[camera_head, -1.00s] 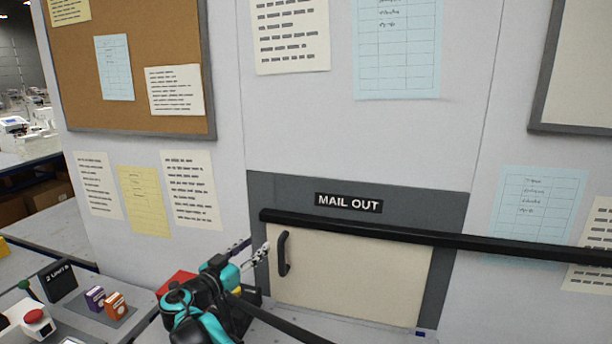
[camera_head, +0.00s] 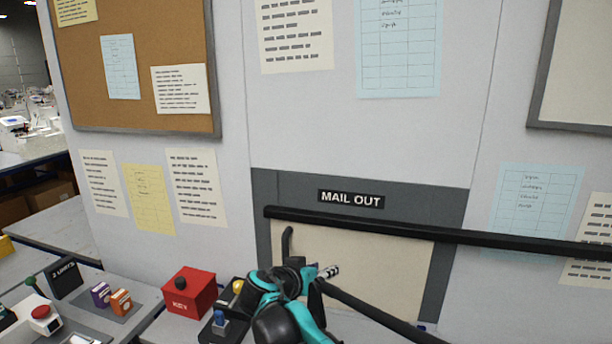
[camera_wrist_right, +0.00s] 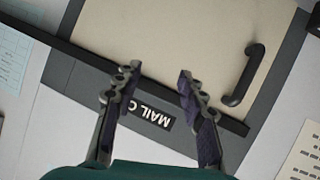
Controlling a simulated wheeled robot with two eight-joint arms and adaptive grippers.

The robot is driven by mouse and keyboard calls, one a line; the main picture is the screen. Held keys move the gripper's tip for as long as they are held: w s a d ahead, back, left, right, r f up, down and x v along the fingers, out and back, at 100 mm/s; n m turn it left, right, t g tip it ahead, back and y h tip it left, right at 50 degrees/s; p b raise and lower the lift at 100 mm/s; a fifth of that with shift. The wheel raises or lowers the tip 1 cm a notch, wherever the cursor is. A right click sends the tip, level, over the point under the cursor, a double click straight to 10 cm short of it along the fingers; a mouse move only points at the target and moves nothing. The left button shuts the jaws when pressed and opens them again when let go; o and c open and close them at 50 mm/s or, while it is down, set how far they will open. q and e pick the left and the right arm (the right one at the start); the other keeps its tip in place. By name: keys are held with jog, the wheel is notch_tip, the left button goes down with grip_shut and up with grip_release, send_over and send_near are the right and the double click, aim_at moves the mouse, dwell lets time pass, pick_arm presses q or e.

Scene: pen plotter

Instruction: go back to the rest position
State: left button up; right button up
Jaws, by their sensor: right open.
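My right gripper (camera_head: 331,272) is in front of the lower part of the mail-out hatch in the head view, with my teal and black wrist behind it hiding part of the hatch. In the right wrist view its two dark fingers (camera_wrist_right: 157,82) are spread apart with nothing between them. The cream hatch door (camera_head: 385,275) has a grey frame and a "MAIL OUT" label (camera_head: 351,199). Its dark handle (camera_head: 288,245) shows at left, and also in the wrist view (camera_wrist_right: 243,75), apart from the fingers. My left gripper does not show.
A black bar (camera_head: 480,238) runs across the hatch and wall. Below left are a red "KEY" box (camera_head: 189,293), a blue-knobbed control (camera_head: 219,322), small purple and orange boxes (camera_head: 111,297), a "2 UNITS" sign (camera_head: 66,278) and a red button (camera_head: 42,312).

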jog(key=s+d+f+n+g+y, duration=0.1)
jog(key=s+d+f+g+y, duration=0.15)
jog(key=s+d, duration=0.5)
jog(key=s+d+f+n+g+y, duration=0.1)
jog(key=s+d+f, duration=0.3)
jog(key=s+d, duration=0.3)
jog(key=s+f+y, duration=0.2)
jog(key=s+f, duration=0.2)
jog(key=s, duration=0.3)
jog(key=s+f+n+y, duration=0.1)
jog(key=s+f, duration=0.4)
jog(key=s, duration=0.3)
jog(key=shift+s+a+n+y, duration=0.2)
jog(key=shift+a+n+y, duration=0.1)
jog(key=shift+a+y, duration=0.05)
jog(key=shift+g, duration=0.25)
